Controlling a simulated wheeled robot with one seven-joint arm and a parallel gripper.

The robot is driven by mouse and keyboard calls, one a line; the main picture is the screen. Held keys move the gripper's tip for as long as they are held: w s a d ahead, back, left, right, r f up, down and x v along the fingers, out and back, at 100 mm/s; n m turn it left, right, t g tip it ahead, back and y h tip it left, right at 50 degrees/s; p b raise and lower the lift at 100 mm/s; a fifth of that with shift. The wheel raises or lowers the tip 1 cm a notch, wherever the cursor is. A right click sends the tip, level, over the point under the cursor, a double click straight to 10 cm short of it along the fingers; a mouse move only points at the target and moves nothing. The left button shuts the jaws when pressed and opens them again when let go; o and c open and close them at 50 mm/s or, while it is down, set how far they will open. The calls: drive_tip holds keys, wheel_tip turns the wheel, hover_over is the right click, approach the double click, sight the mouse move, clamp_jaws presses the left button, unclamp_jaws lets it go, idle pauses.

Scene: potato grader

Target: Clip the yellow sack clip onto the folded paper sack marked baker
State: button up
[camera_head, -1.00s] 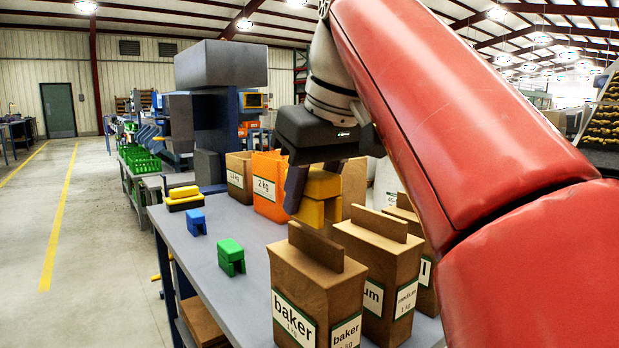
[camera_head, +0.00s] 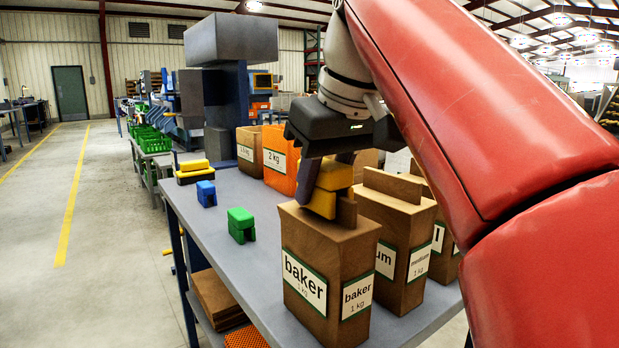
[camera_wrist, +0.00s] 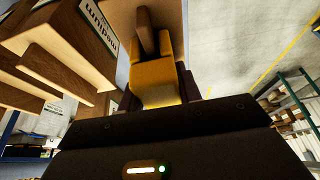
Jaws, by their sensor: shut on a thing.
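The paper sack marked baker (camera_head: 318,265) stands upright at the table's near edge, with a folded strip (camera_head: 347,211) standing up from its top. My gripper (camera_head: 314,190) is shut on the yellow sack clip (camera_head: 330,178), right at the sack's top. The clip covers part of the folded strip. In the wrist view the clip (camera_wrist: 155,82) is between my dark fingers, and the brown strip (camera_wrist: 147,34) shows between its yellow sides. I cannot tell how far down the clip sits on the strip.
Sacks marked medium (camera_head: 393,240) stand close to the right. A green clip (camera_head: 241,224) and a blue clip (camera_head: 206,193) lie on the grey table (camera_head: 236,277) to the left. An orange 2 kg sack (camera_head: 279,160) and another sack (camera_head: 249,152) stand behind.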

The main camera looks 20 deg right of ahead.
drive_tip(key=shift+f, duration=0.1)
drive_tip(key=o, duration=1.1)
drive_tip(key=shift+c, duration=0.2)
drive_tip(key=p+v, duration=0.3)
drive_tip(key=v, duration=0.5)
drive_tip(key=shift+f, duration=0.1)
